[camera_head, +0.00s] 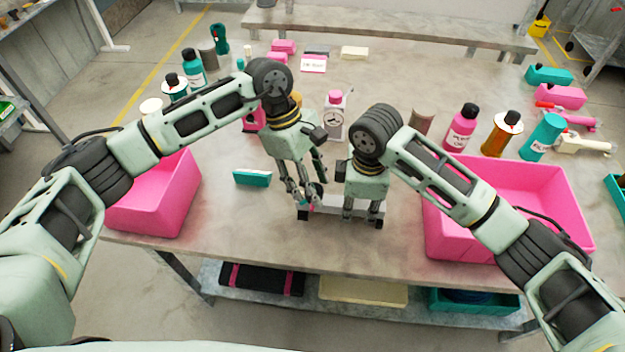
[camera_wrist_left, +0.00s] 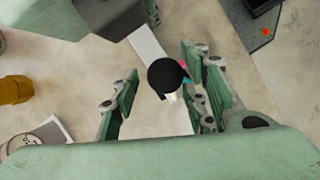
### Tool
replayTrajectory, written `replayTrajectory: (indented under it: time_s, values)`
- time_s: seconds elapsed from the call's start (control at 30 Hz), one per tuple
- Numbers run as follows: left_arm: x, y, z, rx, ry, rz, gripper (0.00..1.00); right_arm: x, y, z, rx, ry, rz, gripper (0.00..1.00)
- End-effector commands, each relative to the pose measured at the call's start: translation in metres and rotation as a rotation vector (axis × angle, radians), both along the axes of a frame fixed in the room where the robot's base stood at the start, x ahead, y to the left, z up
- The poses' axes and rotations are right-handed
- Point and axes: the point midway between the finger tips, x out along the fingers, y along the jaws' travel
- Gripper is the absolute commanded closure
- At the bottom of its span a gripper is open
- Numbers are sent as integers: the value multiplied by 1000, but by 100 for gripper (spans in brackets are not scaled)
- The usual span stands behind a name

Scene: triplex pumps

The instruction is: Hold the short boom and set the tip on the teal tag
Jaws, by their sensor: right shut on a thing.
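A short pale bar (camera_head: 335,207), apparently the boom, lies low near the table's front edge, with dark parts at its ends. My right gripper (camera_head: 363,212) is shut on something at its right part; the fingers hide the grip. My left gripper (camera_head: 307,197) is over the left end, fingers pointing down. In the left wrist view its fingers (camera_wrist_left: 160,98) are apart, around a round black part (camera_wrist_left: 167,76) with a pale tip; a gap shows on the left side. Small teal and pink spots (camera_wrist_left: 186,78) show beside the right finger; I cannot tell whether the teal one is the tag.
A teal block (camera_head: 252,178) lies left of my left gripper. Pink bins stand at the left (camera_head: 155,198) and right (camera_head: 510,205). A white device with a dial (camera_head: 334,122) and several bottles stand behind my grippers.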

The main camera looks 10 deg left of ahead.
Motion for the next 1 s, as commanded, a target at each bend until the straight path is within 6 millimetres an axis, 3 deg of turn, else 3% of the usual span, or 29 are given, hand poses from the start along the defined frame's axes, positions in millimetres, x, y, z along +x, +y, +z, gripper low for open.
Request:
replayTrajectory:
  time_s: [0.4,0.73,1.0]
  values:
    - [1,0,1,-2,-2,0,97,-1,1,0,2,1,4,100]
    - [1,0,1,-2,-6,43,98,-2,2,0,4,3,7,100]
    - [0,1,2,-4,-6,210,98,-2,3,0,5,4,9,100]
